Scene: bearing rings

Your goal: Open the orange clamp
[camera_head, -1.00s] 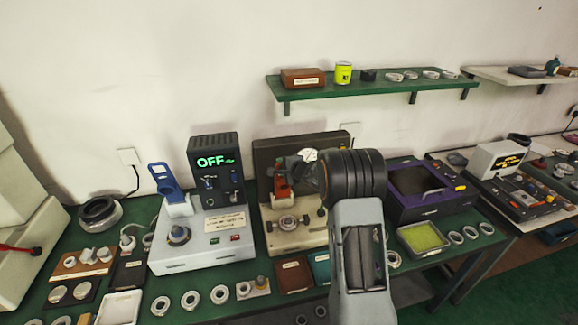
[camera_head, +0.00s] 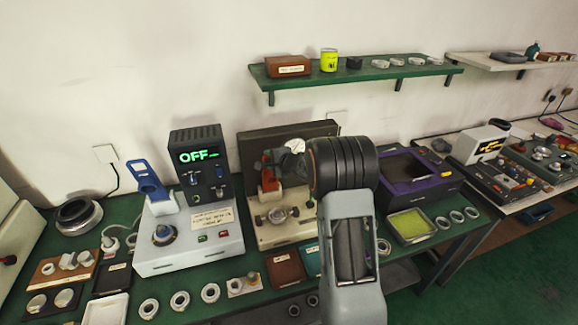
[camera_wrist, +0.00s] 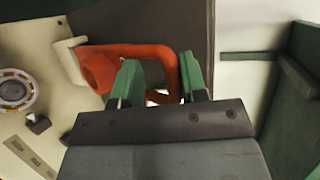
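The orange clamp (camera_head: 268,179) stands upright on the beige base of a press-like fixture (camera_head: 262,237), left of my dark wrist. In the wrist view, the clamp's bent orange handle (camera_wrist: 125,50) runs across and turns down between my gripper's two green fingers (camera_wrist: 163,82). The fingers are apart, with a gap visible left of the handle. The right finger is close to the handle; I cannot tell whether they touch. In the head view, my wrist hides most of the gripper.
A bearing ring (camera_wrist: 14,90) sits on the fixture at left in the wrist view. A grey machine (camera_head: 190,242) with a blue lever and an OFF display stands left of the fixture. A purple-framed box (camera_head: 405,180) stands right. Loose rings line the bench front.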

